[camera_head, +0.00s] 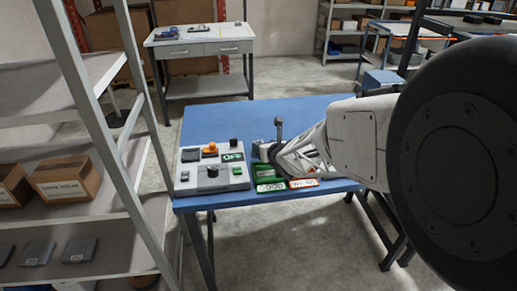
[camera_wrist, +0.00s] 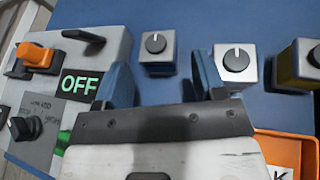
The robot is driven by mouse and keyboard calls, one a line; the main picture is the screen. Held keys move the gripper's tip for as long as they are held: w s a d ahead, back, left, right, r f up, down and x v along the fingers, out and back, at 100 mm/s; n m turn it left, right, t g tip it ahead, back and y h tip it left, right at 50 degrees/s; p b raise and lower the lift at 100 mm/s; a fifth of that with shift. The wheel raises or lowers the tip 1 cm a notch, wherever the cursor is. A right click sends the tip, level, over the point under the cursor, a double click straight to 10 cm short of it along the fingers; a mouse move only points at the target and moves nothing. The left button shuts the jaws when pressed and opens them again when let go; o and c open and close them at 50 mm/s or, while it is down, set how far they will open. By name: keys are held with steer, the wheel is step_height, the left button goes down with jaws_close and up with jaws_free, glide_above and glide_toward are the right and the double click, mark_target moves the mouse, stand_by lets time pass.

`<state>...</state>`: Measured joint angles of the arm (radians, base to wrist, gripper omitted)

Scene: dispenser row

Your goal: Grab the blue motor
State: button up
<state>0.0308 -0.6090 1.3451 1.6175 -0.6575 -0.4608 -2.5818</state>
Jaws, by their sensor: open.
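Several small motor-like boxes with grey tops and black dials stand in a row on the blue table in the wrist view. One box (camera_wrist: 156,48) is ahead, roughly between my fingers. A second box (camera_wrist: 236,62) is just right of the right finger. A third box (camera_wrist: 300,66) with a yellowish side is farther right. Which box is the blue motor I cannot tell for sure. My gripper (camera_wrist: 161,78) is open, its two bluish fingers apart with nothing between them. In the head view my arm hides most of the boxes.
A grey control panel (camera_head: 213,168) with an orange switch and a green OFF display is left of my gripper. A green bin (camera_head: 270,187) and an orange-edged bin (camera_head: 303,183) sit at the front edge. The back of the blue table (camera_head: 230,118) is clear.

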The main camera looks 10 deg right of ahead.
mark_target(259, 142)
steer(key=shift+w, duration=0.1)
steer(key=shift+a+x, duration=0.2)
steer(key=shift+x, duration=2.3)
steer(key=shift+r, duration=0.1)
steer(key=shift+c, duration=0.5)
steer(key=c, duration=0.9)
steer(key=shift+r, duration=0.15)
steer(key=shift+r, duration=1.7)
steer(key=s, duration=0.5)
steer(key=s+r, duration=0.1)
steer(key=s, duration=1)
steer(key=shift+d+r, duration=0.2)
steer(key=shift+d, duration=0.2)
